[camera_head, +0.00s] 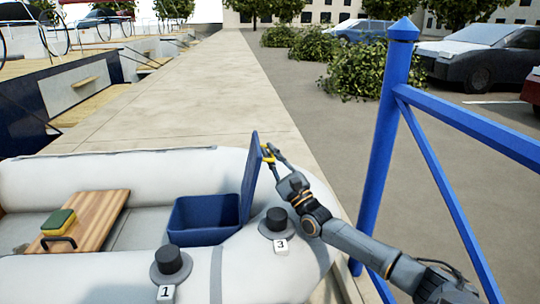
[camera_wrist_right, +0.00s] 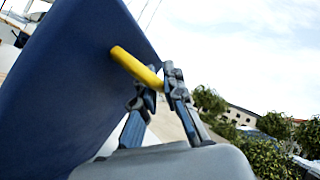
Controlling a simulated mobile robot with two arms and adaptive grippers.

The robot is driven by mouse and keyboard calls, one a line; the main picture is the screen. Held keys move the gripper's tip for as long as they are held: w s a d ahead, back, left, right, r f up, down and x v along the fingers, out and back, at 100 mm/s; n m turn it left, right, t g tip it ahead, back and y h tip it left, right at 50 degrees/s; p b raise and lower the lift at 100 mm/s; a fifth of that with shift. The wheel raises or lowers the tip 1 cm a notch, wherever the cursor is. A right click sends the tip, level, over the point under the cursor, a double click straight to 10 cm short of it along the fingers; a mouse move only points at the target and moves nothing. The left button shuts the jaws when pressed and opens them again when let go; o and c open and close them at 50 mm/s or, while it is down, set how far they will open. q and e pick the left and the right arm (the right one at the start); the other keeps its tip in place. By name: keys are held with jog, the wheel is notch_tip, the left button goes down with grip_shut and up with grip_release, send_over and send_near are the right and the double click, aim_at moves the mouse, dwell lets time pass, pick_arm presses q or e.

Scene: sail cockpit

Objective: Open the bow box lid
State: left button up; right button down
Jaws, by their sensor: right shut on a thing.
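The bow box (camera_head: 202,222) is a dark blue open bin set in the bow of a grey inflatable boat. Its blue lid (camera_head: 250,180) stands up about vertical at the box's right side, and the inside of the box shows. In the right wrist view the lid (camera_wrist_right: 65,80) fills the left side, with a yellow handle (camera_wrist_right: 133,66) sticking out from it. My right gripper (camera_head: 270,156) is at the lid's upper right face, shut on the yellow handle; its fingers also show in the wrist view (camera_wrist_right: 160,88). My left gripper is not in view.
A wooden board (camera_head: 95,215) with a green and yellow sponge (camera_head: 58,222) lies left of the box. Black valve caps marked 1 (camera_head: 171,262) and 3 (camera_head: 276,220) sit on the tube. A blue railing post (camera_head: 385,130) stands close to my right arm.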

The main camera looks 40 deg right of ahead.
jog(key=shift+f, duration=0.15)
jog(key=c, duration=1.4)
grip_release()
jog(key=v, duration=1.2)
